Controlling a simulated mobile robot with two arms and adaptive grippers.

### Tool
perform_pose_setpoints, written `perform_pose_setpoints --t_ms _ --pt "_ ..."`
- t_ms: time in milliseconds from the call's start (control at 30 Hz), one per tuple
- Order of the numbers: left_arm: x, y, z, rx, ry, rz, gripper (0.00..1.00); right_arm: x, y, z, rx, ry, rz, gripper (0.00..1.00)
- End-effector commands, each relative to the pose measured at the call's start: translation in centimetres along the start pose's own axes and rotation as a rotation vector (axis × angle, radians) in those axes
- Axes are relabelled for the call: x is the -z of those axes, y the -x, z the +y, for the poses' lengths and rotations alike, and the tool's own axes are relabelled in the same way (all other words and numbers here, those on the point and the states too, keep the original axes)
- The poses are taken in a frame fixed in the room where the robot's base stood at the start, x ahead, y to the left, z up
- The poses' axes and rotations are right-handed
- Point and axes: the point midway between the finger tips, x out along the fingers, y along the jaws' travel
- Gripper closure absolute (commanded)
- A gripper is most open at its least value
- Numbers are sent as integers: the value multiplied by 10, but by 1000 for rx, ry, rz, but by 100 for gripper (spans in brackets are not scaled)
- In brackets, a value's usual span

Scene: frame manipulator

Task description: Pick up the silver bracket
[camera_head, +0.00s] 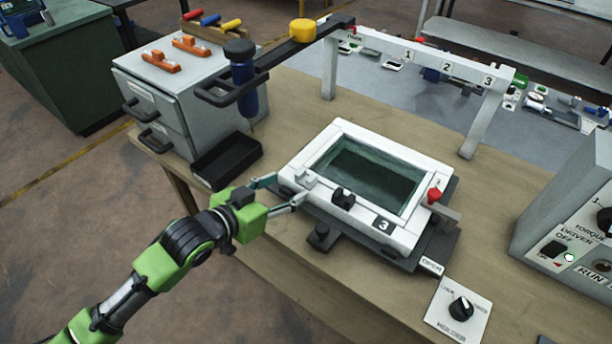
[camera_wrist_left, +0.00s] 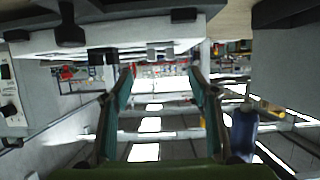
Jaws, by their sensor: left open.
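A small silver bracket (camera_head: 306,180) sits on the near-left corner of the white frame (camera_head: 300,160), which surrounds a dark green panel. In the left wrist view, a small grey piece that looks like the bracket (camera_wrist_left: 160,49) shows at the frame's edge, between and beyond my fingers. My left gripper (camera_head: 287,189) is open, at the frame's near-left corner, with its fingertips close to the bracket. It also shows in the left wrist view (camera_wrist_left: 160,80), with nothing between the fingers. I cannot tell whether a fingertip touches the frame. My right gripper is not in view.
A black clamp (camera_head: 343,197) and a red knob (camera_head: 434,195) are on the frame. A black tray (camera_head: 226,160) lies left of it, by a grey drawer cabinet (camera_head: 160,85). A blue-handled tool (camera_head: 243,85) hangs above. A white numbered rack (camera_head: 420,55) stands behind.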

Motion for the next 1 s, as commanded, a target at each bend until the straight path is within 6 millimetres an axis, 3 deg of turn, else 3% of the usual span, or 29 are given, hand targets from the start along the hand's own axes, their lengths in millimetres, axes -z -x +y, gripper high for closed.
perform_pose_setpoints --t_ms 100,433,733,1000 --pt "1 -18 0 1 3 0 46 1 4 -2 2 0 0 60" --pt "3 -39 -1 1 0 -1 46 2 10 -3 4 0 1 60" --pt "4 -75 -2 1 0 -1 46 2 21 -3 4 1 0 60" --pt "2 -83 -2 1 -1 0 46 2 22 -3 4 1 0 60"
